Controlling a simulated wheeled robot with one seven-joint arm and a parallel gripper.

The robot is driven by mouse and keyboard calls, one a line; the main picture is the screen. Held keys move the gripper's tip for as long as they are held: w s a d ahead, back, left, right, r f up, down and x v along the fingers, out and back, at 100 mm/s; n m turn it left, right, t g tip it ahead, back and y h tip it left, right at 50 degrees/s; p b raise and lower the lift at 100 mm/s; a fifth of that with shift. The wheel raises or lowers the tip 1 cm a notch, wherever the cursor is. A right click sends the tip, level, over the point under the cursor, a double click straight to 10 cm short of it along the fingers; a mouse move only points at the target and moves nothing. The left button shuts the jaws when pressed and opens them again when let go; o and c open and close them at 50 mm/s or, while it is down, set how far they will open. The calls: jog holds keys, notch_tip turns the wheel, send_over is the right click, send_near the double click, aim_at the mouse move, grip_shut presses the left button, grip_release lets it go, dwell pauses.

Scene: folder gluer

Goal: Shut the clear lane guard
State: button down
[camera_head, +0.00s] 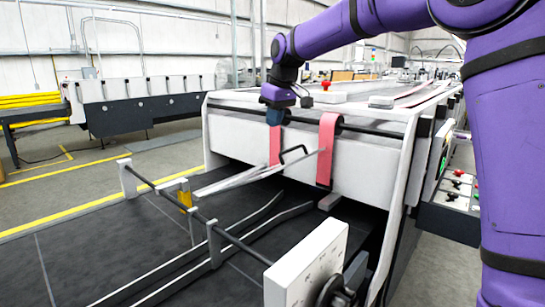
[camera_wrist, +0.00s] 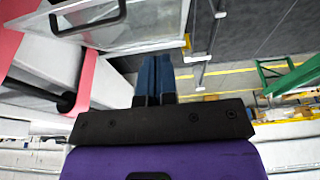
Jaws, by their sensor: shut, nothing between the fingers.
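The clear lane guard (camera_head: 245,179) is a see-through panel with a pale frame, in front of the machine's white end. In the head view it shows as a thin, slanted sheet, so its exact angle is hard to tell. Its black handle (camera_head: 294,152) stands up at the right part. In the wrist view the guard (camera_wrist: 140,28) fills the upper left, with the handle (camera_wrist: 88,20) near the top edge. My gripper (camera_head: 275,118) is shut and empty, above the guard and left of the handle. Its blue fingers (camera_wrist: 155,72) look apart from the panel.
Two red belts (camera_head: 327,150) hang over a dark roller bar (camera_head: 372,133) beside my gripper. A low rail with posts (camera_head: 214,243) and a white box (camera_head: 307,265) stand on the dark table in front. Open floor lies to the left.

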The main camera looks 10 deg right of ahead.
jog(key=x, duration=0.9)
jog(key=shift+f, duration=0.1)
jog(key=f, duration=0.2)
jog(key=s+f, duration=0.1)
jog(key=shift+d, duration=0.4)
jog(key=shift+s+d+f, duration=0.1)
jog(key=shift+s+f, duration=0.1)
jog(key=shift+f, duration=0.4)
